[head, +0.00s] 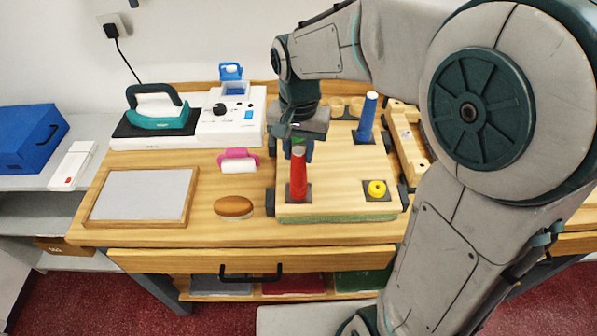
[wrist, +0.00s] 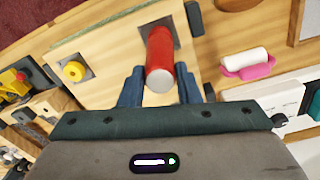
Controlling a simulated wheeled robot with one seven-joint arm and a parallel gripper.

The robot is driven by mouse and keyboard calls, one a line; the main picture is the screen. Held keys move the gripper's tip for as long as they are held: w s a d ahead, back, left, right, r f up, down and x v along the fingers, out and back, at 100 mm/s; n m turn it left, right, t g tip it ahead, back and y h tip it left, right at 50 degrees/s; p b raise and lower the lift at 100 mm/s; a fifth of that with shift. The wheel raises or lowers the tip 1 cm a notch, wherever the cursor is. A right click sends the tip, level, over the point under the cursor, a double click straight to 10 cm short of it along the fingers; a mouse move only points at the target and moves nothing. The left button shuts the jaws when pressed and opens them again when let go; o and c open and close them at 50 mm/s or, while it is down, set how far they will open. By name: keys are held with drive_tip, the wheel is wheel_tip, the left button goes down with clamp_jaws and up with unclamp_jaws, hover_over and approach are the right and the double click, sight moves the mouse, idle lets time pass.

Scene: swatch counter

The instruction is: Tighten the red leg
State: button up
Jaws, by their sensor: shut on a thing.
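The red leg (head: 299,176) stands upright on a dark square plate at the front left corner of a light wooden board (head: 335,190). My gripper (head: 299,151) is above the board, with its fingers at the top of the red leg. In the wrist view, my gripper (wrist: 159,88) has one blue finger on each side of the red leg (wrist: 159,55), shut on its upper end. The leg's base meets its plate; how tight the thread is cannot be seen. A bit of green shows just behind the fingers, mostly hidden.
A tall blue leg (head: 367,117) and a low yellow piece (head: 376,188) are on the board's other plates. To the left are a brown oval pad (head: 234,207), a pink-and-white roller (head: 239,161), a framed panel (head: 142,195) and a teal iron (head: 155,110). Dark clamps flank the board.

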drive_tip(key=o, duration=0.7)
drive_tip(key=n+p, duration=0.1)
drive_tip(key=n, duration=0.6)
drive_tip(key=n+p, duration=0.1)
drive_tip(key=n, duration=0.5)
drive_tip(key=shift+n, duration=1)
